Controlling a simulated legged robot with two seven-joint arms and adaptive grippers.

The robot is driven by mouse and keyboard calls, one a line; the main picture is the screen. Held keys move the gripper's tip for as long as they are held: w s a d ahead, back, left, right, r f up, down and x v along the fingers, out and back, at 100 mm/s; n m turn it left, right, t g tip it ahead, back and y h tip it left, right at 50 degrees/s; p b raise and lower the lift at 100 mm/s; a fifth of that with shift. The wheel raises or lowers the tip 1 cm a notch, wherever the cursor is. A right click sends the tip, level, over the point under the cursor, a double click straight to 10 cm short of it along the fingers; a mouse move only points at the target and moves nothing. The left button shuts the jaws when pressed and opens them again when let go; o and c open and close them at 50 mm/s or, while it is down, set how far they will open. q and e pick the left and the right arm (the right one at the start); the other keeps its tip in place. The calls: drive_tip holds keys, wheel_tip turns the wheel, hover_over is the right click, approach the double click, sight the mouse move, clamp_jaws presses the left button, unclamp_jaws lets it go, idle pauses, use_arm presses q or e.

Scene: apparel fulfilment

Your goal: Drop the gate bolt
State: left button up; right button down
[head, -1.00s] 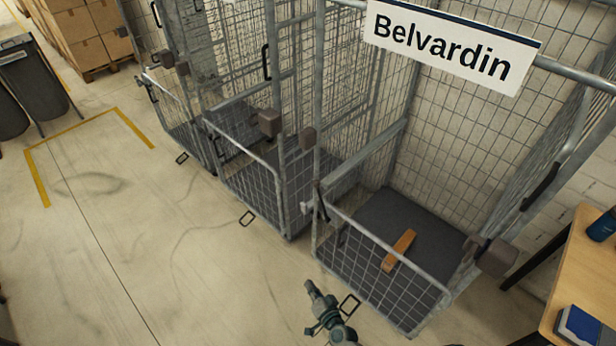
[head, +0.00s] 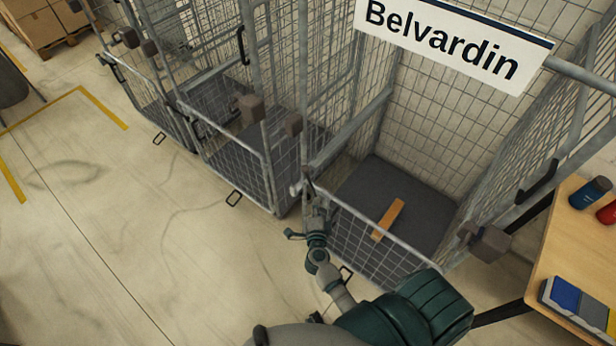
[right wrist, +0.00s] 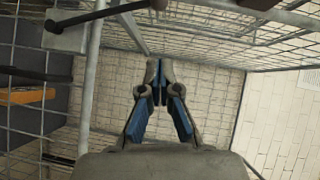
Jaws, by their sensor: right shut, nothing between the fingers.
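The gate (head: 385,243) of the cage under the "Belvardin" sign (head: 450,40) is a low mesh panel across the cage front. A dark bolt (head: 308,184) sits at its left end by the upright post; in the right wrist view a dark rod (right wrist: 105,13) runs by a grey plate (right wrist: 66,38) at the upper left. My right gripper (head: 316,204) is just below and beside the bolt, shut and empty. Its closed fingers (right wrist: 158,88) appear apart from the rod in the wrist view. Whether they touch the gate is unclear. My left gripper is out of view.
An orange-brown block (head: 388,220) lies on the cage's dark floor. More mesh cages (head: 235,160) stand to the left. The floor at left is open.

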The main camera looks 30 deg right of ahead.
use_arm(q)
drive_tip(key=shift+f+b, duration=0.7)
use_arm(e)
drive_tip(key=w+a+x, duration=0.1)
drive_tip(key=a+x, duration=0.1)
drive_tip(key=x, duration=1)
drive_tip(key=shift+w+f, duration=0.15)
drive_tip(key=shift+w, duration=0.15)
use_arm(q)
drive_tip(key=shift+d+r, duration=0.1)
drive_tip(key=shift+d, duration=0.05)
use_arm(e)
drive_tip(key=shift+d+f, duration=0.1)
drive_tip(key=shift+d, duration=0.2)
